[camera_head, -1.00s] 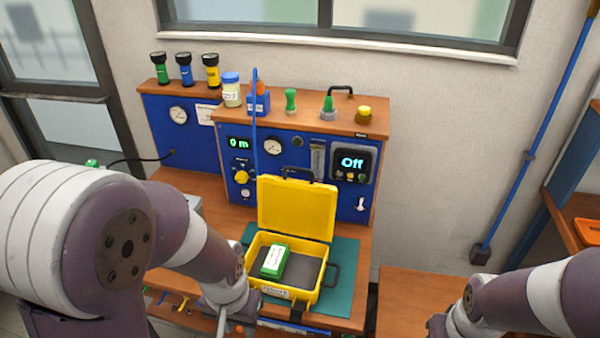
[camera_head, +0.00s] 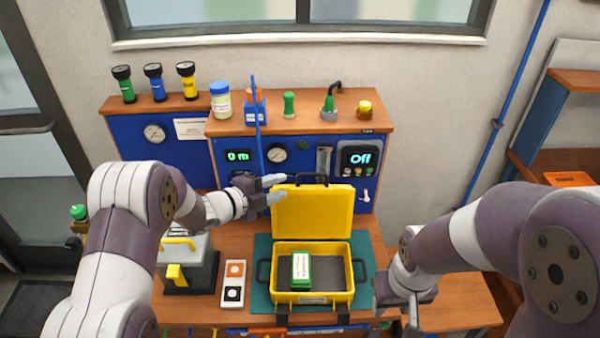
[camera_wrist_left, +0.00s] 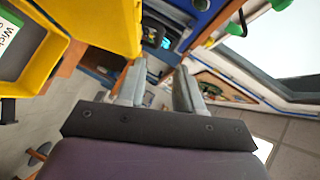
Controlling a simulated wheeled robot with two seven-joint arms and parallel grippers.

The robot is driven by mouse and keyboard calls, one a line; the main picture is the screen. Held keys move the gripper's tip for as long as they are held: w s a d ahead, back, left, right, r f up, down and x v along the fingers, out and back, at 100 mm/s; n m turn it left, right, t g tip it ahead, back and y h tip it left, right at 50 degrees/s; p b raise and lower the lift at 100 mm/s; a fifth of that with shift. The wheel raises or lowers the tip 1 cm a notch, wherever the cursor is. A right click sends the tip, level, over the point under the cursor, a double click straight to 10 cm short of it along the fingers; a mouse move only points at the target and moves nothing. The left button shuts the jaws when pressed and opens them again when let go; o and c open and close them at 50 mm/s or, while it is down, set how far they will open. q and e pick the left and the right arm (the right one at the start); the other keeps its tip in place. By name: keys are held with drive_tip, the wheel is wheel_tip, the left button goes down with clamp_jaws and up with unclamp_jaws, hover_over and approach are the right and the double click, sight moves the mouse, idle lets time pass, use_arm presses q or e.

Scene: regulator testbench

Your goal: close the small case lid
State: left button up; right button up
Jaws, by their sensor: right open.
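The small yellow case (camera_head: 340,297) is open on a green mat, and its lid (camera_head: 313,213) stands up at the back. A green and white box (camera_head: 301,271) lies in the case's left half. My left gripper (camera_head: 277,189) is open at the lid's upper left corner in the head view; whether it touches the lid I cannot tell. In the left wrist view its fingers (camera_wrist_left: 160,90) are spread with nothing between them, and yellow case parts (camera_wrist_left: 104,25) fill the upper left. My right gripper (camera_head: 405,305) is open and empty, right of the case's front corner.
The blue test bench (camera_head: 232,175) with gauges and an "Off" display stands behind the case. A grey device (camera_head: 190,262) and a two-button panel (camera_head: 234,283) are left of the case.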

sight(310, 175)
use_arm(q)
drive_tip(key=p+x, duration=0.1)
drive_tip(key=x, duration=0.3)
drive_tip(key=p+x, duration=0.2)
drive_tip(key=x, duration=0.3)
drive_tip(key=shift+w+a, duration=0.15)
drive_tip(key=shift+w, duration=0.15)
drive_tip(key=shift+w+d+f, duration=0.15)
drive_tip(key=shift+w+d, duration=0.1)
drive_tip(key=shift+d, duration=0.35)
drive_tip(key=shift+w+d+f, duration=0.15)
drive_tip(key=shift+w+d, duration=0.15)
drive_tip(key=shift+d, duration=0.25)
drive_tip(key=shift+w+d+f+p, duration=0.1)
drive_tip(key=shift+d+p, duration=0.25)
drive_tip(key=shift+w+d+f, duration=0.1)
drive_tip(key=shift+w, duration=0.2)
use_arm(e)
wheel_tip(310, 175, up, 4)
drive_tip(key=shift+w+d+f, duration=0.1)
drive_tip(key=shift+w+f, duration=0.05)
use_arm(q)
clamp_jaws()
